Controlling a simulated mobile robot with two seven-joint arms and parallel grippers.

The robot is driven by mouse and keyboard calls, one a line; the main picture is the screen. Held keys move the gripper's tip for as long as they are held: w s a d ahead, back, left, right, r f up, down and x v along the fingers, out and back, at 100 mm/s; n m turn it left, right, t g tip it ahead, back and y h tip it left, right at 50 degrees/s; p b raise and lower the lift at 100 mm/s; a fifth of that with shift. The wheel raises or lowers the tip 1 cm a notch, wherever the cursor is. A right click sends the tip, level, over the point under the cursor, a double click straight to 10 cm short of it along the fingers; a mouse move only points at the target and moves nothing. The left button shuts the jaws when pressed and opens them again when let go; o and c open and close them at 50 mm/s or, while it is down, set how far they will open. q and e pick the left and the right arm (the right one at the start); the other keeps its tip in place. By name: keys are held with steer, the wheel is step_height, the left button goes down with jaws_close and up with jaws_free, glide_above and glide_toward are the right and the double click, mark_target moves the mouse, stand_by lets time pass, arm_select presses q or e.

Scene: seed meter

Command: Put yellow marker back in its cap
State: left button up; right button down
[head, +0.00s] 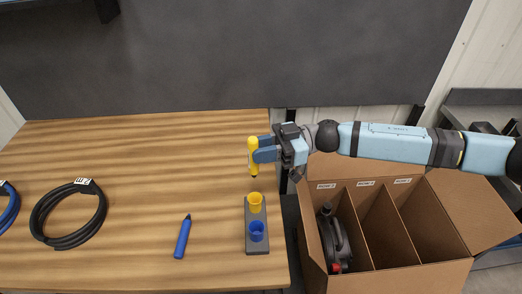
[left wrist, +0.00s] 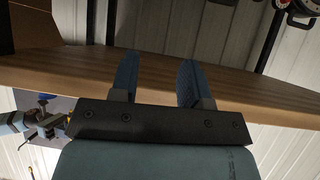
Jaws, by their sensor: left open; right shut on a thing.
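The yellow marker (head: 253,156) is upright, held by my right gripper (head: 262,152), which is shut on it. It is above and behind the yellow cap (head: 255,201) in the head view, apart from it. The yellow cap stands in a dark holder block (head: 258,245) near the table's right edge, with the blue cap (head: 257,231) in front of it. The blue marker (head: 182,237) lies on the table left of the holder. My left gripper (left wrist: 155,80) is open and empty in the left wrist view; it is not in the head view.
A black cable coil (head: 70,240) and a blue cable coil (head: 8,205) lie at the left of the wooden table (head: 140,170). A cardboard box (head: 400,278) with compartments stands right of the table, a dark device (head: 335,240) in its left one. The table's middle is clear.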

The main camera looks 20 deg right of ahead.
mark_target(255, 176)
arm_select(q)
steer(key=shift+n, duration=0.3)
steer(key=f+b, duration=0.1)
steer(key=b, duration=0.1)
steer(key=f+b, duration=0.1)
steer(key=b, duration=0.1)
steer(key=f+b, duration=0.2)
steer(key=shift+w+d+f, duration=0.1)
steer(key=shift+w+d, duration=0.3)
arm_select(e)
step_height(255, 176, down, 8)
steer(key=shift+r, duration=0.2)
arm_select(q)
steer(key=shift+s+a+r+p, duration=0.1)
steer(key=shift+a+r+p, duration=0.15)
steer(key=shift+p, duration=0.2)
arm_select(e)
steer(key=shift+f, duration=0.2)
arm_select(q)
steer(key=shift+d, duration=0.15)
arm_select(e)
steer(key=shift+f, duration=0.25)
arm_select(q)
steer(key=shift+d+r, duration=0.1)
arm_select(e)
steer(key=shift+f, duration=0.3)
arm_select(q)
steer(key=shift+a, duration=0.2)
arm_select(e)
steer(key=shift+f, duration=0.2)
